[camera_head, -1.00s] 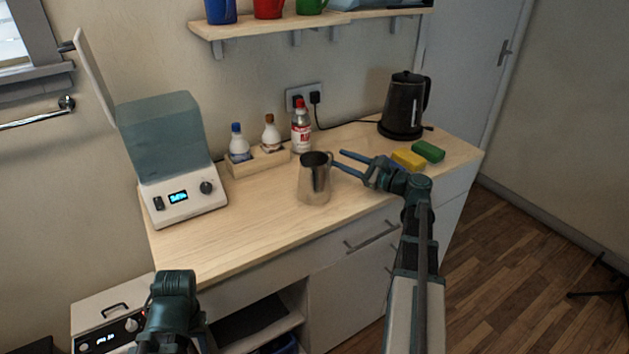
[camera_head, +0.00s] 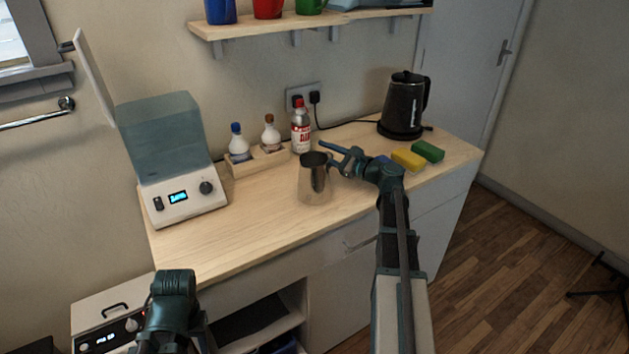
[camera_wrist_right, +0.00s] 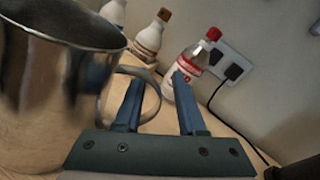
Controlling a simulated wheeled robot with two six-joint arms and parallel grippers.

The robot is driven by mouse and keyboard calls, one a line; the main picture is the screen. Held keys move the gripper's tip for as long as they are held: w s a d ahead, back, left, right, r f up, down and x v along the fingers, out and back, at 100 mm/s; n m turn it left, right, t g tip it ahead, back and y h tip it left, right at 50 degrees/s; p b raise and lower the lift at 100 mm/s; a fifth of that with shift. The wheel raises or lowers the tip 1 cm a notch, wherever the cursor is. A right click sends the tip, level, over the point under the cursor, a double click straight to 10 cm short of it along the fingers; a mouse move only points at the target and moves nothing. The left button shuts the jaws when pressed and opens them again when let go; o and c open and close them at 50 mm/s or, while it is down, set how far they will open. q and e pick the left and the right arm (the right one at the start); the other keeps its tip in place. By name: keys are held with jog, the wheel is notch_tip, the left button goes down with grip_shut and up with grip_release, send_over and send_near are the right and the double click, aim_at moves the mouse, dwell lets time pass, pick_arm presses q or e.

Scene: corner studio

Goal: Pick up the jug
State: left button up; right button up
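The jug (camera_head: 313,184) is a shiny metal pitcher standing upright on the wooden counter (camera_head: 250,235). In the right wrist view the jug (camera_wrist_right: 50,85) fills the left side, with its loop handle (camera_wrist_right: 157,100) towards the fingers. My right gripper (camera_head: 326,154) is at the jug's handle side; its blue fingers show apart in the wrist view (camera_wrist_right: 158,78). The handle's outer bar appears between them, and the left finger overlaps the loop. I cannot tell whether they touch. My left arm (camera_head: 174,300) is at the bottom left; its fingers are not visible.
A yellow sponge (camera_head: 408,159) and a green sponge (camera_head: 428,151) lie right of the gripper. A black kettle (camera_head: 402,105) stands behind them. A bottle with a red cap (camera_head: 300,128) and a wooden holder (camera_head: 258,162) stand behind the jug. A white machine (camera_head: 180,205) is left; the front counter is clear.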

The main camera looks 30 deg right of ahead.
grip_shut()
dwell(1.4)
